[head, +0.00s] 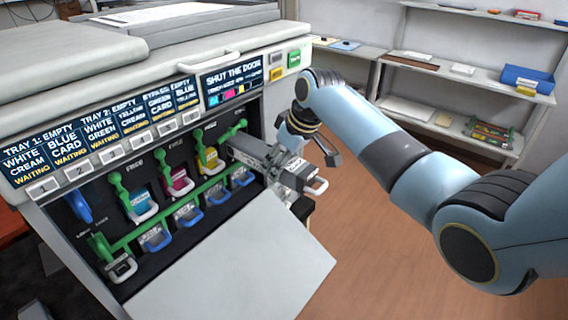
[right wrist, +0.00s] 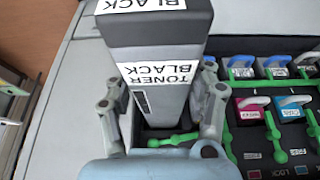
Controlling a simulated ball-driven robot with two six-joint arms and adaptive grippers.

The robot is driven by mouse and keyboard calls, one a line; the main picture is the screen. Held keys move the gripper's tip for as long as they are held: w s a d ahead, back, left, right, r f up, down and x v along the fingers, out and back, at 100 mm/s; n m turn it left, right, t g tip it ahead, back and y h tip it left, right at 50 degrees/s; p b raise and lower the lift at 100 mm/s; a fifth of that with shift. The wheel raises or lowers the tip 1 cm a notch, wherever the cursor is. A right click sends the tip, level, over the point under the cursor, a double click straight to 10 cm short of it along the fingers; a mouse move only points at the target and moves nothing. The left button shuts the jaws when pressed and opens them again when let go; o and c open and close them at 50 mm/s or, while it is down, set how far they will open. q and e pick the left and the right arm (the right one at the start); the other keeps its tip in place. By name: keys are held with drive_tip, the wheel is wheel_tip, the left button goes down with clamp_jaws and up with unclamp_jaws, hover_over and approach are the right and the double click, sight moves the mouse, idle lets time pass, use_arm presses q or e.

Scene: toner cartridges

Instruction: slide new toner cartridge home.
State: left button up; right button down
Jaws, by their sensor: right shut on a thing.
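The black toner cartridge (head: 252,149) is long and dark grey and sticks out of the rightmost upper bay of the copier's open front (head: 110,180) in the head view. Its inner end meets the bay opening; how deep it sits is hidden. My right gripper (head: 297,160) is shut on its outer part. In the right wrist view the cartridge (right wrist: 160,45) bears white "TONER BLACK" labels and stands between the two fingers of the right gripper (right wrist: 162,100). Yellow (head: 207,158), magenta (head: 178,180) and cyan (head: 140,203) cartridges sit in the bays to its left. My left gripper is out of view.
Green levers (head: 117,182) stand by the bays, and a green bar runs beneath them above several blue-handled units (head: 187,213). The lowered front door (head: 235,265) lies open below. A screen (head: 233,80) reads "SHUT THE DOOR". Shelves (head: 440,70) stand behind, at right.

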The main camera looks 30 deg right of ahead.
sight(298, 166)
drive_tip(key=shift+p, duration=0.3)
idle(0.4)
drive_tip(key=shift+c, duration=1.9)
unclamp_jaws()
drive_tip(key=shift+s+f, duration=0.1)
drive_tip(key=shift+f, duration=0.05)
drive_tip(key=shift+s+d+r+p, duration=0.1)
drive_tip(key=shift+s+d+p, duration=0.1)
drive_tip(key=shift+s+p, duration=0.35)
drive_tip(key=shift+s+d+r+p, duration=0.1)
drive_tip(key=shift+s+d+p, duration=0.1)
drive_tip(key=shift+s+p, duration=0.3)
drive_tip(key=shift+s+d+f, duration=0.1)
drive_tip(key=shift+s+d, duration=0.05)
drive_tip(key=shift+s, duration=0.05)
drive_tip(key=shift+s+d, duration=0.2)
drive_tip(key=shift+s, duration=0.35)
